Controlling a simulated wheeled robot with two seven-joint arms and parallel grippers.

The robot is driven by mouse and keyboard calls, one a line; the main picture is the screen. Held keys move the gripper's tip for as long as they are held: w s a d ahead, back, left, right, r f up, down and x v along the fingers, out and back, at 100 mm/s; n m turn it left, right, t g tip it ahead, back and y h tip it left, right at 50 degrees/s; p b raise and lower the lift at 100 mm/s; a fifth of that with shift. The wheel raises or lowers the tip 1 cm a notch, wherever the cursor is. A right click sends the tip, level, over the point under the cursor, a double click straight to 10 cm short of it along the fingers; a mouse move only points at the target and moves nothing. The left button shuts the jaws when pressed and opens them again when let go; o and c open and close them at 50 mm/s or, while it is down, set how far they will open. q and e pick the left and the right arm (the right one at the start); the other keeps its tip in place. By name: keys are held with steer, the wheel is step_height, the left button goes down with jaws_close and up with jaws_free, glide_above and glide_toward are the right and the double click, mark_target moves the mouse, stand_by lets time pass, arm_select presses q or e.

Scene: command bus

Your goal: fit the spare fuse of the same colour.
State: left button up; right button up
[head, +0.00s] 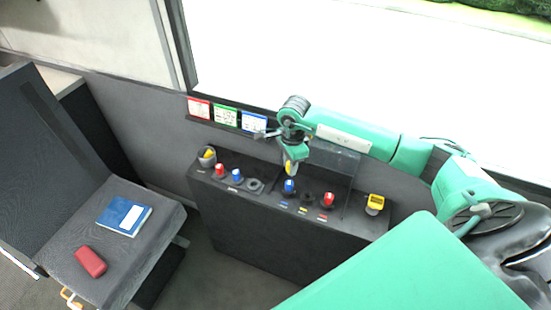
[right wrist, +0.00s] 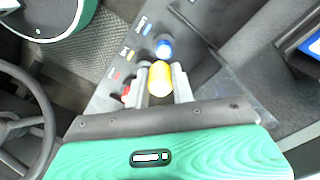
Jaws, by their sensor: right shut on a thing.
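My right gripper (head: 291,172) is above the dark console (head: 270,235), pointing down and shut on a yellow fuse (head: 291,169). In the right wrist view the yellow fuse (right wrist: 160,80) sits between the two fingers (right wrist: 161,82). Just below it in the head view is a blue fuse (head: 289,186), standing in the console. To its right are an empty dark socket (head: 307,198) near a yellow mark, and a red fuse (head: 327,199). Further left stand another red fuse (head: 220,171), another blue fuse (head: 237,175) and an empty grey holder (head: 255,186). My left gripper is out of view.
A yellow-topped device (head: 375,202) stands at the console's right end, and a round grey-and-yellow item (head: 207,157) at its left end. Red, green and blue cards (head: 226,115) are behind. A seat at left holds a blue book (head: 124,215) and a red case (head: 90,261).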

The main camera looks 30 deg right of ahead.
mark_target(309, 191)
steer(key=shift+s+d+f+n+b, duration=0.75)
steer(key=shift+s+f+n, duration=0.1)
steer(key=shift+f+n, duration=0.3)
steer(key=shift+s+d+f+n+b, duration=0.7)
steer(key=shift+s+f+n, duration=0.15)
steer(key=shift+f+n, duration=0.3)
steer(key=shift+s+d+f+n+b, duration=0.8)
steer(key=shift+f+n, duration=0.2)
steer(key=shift+n, duration=0.2)
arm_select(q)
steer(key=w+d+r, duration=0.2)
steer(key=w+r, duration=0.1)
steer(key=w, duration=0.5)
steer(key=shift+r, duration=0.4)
arm_select(e)
steer(key=shift+f, duration=0.7)
arm_select(q)
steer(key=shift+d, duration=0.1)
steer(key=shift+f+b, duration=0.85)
steer(key=shift+b, duration=0.2)
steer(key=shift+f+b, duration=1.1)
arm_select(e)
steer(key=shift+a+f, duration=0.1)
steer(key=shift+f, duration=1.2)
steer(key=o, duration=1)
steer(key=shift+o, duration=0.2)
